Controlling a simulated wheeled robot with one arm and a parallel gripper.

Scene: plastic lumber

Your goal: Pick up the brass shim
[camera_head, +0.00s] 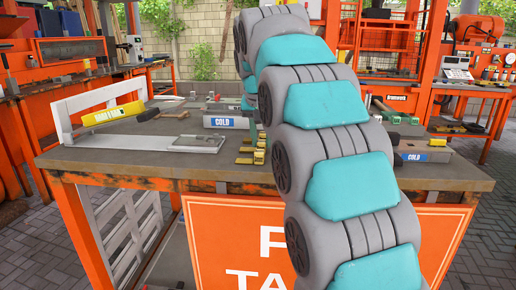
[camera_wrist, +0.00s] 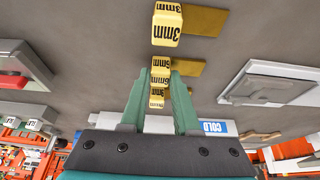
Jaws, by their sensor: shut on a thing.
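Several brass shims, flat strips each with a yellow block marked in mm, show in a row in the wrist view. The nearest to the top has its yellow block marked 3mm (camera_wrist: 166,24) and its brass strip (camera_wrist: 206,20) apart from my gripper. My gripper (camera_wrist: 159,76) has its two green fingers on either side of the yellow block of another brass shim (camera_wrist: 188,67) and is shut on it. More yellow blocks show between the fingers, partly hidden. In the head view, shims (camera_head: 244,160) lie on the workbench (camera_head: 110,162); my arm hides my gripper there.
A grey block labelled COLD (camera_head: 226,122) and a flat clear-topped plate (camera_head: 197,143) lie on the workbench. Another COLD block (camera_head: 425,156) lies right of my arm.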

